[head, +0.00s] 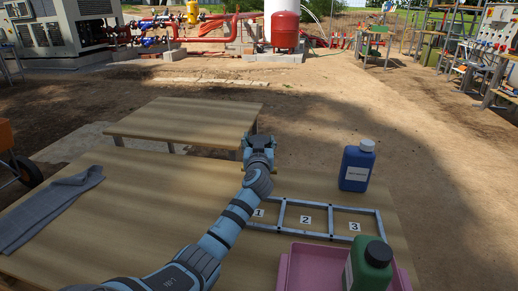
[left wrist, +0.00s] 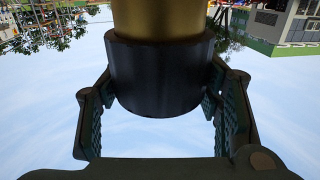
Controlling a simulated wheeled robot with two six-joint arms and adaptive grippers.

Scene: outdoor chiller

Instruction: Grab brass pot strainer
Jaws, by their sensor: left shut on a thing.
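My left gripper (head: 259,144) is over the far edge of the near wooden table in the head view, with its arm reaching in from below. In the left wrist view the gripper (left wrist: 160,95) has its two fingers on either side of a thick cylinder, and it is shut on it. The cylinder, the brass pot strainer (left wrist: 161,18), is brass-coloured at the top of that view, with a wide black band below. Its far end is cut off by the frame. In the head view the gripper and wrist mostly hide it. My right gripper is not in view.
A grey cloth (head: 47,208) lies on the near table (head: 140,225) at left. A blue bottle (head: 357,166) stands at right, by a frame (head: 330,236) numbered 1 to 3. An empty table (head: 185,120) stands behind.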

